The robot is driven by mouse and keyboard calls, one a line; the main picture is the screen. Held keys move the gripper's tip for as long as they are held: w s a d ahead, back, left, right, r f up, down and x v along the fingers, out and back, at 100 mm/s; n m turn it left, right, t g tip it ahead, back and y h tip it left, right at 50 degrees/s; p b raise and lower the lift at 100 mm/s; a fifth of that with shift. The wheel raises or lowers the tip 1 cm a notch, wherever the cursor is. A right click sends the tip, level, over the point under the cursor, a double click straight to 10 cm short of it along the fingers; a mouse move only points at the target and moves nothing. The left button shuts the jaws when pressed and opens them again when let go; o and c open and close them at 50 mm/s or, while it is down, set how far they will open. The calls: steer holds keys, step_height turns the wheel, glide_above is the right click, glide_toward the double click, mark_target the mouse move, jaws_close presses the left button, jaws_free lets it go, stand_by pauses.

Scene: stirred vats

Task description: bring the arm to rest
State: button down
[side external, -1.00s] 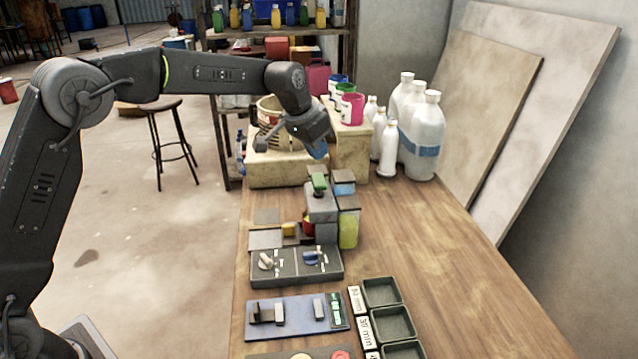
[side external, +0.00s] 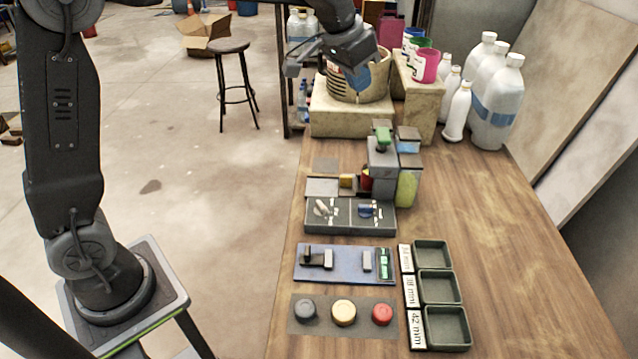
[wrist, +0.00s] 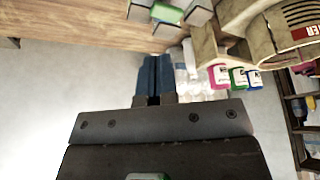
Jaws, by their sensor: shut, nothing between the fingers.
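My gripper (side external: 372,80) is at the upper middle of the side view, empty. Its blue fingers are pressed together and point down. It appears in front of the round beige vat (side external: 340,92), hiding part of it; I cannot tell the gap between them. The closed blue fingers (wrist: 155,78) also show at the middle of the wrist view, with nothing between them. The wrist view shows the bench edge at the top and part of the vat (wrist: 299,15) at the upper right.
The wooden bench (side external: 500,270) holds a grey switch box (side external: 350,217), a blue panel (side external: 340,264), coloured buttons (side external: 343,312) and green trays (side external: 437,288). White bottles (side external: 495,105) and paint pots (side external: 425,65) stand at the back right. A stool (side external: 230,47) stands on the floor.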

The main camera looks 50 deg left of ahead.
steer(key=s+a+r+n, duration=0.1)
steer(key=s+r, duration=0.1)
steer(key=s, duration=1.4)
steer(key=s+f, duration=0.3)
steer(key=s, duration=0.3)
steer(key=s+f+n+y, duration=0.1)
steer(key=s+f, duration=0.2)
steer(key=s, duration=0.4)
steer(key=shift+s+a+t, duration=0.15)
steer(key=shift+a+t, duration=0.25)
